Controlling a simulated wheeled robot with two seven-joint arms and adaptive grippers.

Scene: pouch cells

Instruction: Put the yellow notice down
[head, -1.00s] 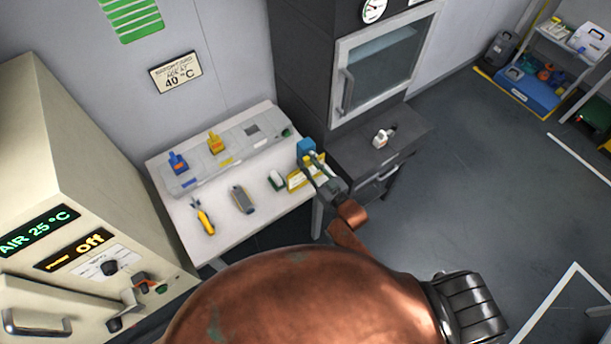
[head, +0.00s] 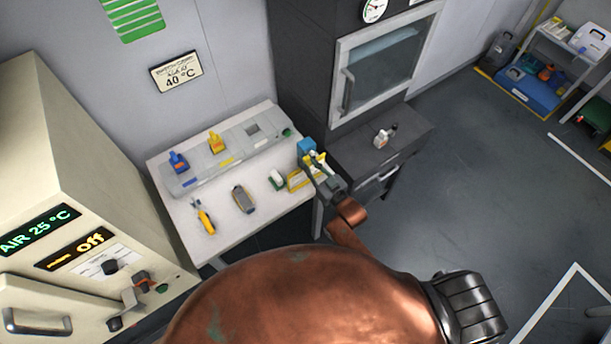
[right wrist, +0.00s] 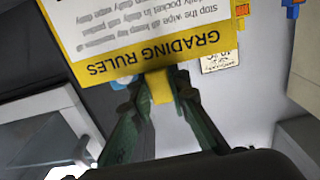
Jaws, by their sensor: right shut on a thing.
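The yellow notice (head: 296,181), a white card with a yellow border, is at the right end of the white table (head: 225,235). In the right wrist view the notice (right wrist: 140,30) fills the top, upside down, with the words "GRADING RULES". My right gripper (head: 319,164) partly covers the notice in the head view. In the right wrist view its fingers (right wrist: 160,92) are shut on a yellow tab at the notice's edge. I cannot tell whether the notice touches the table. My left gripper is not in view.
A dark cabinet (head: 350,150) stands at right.

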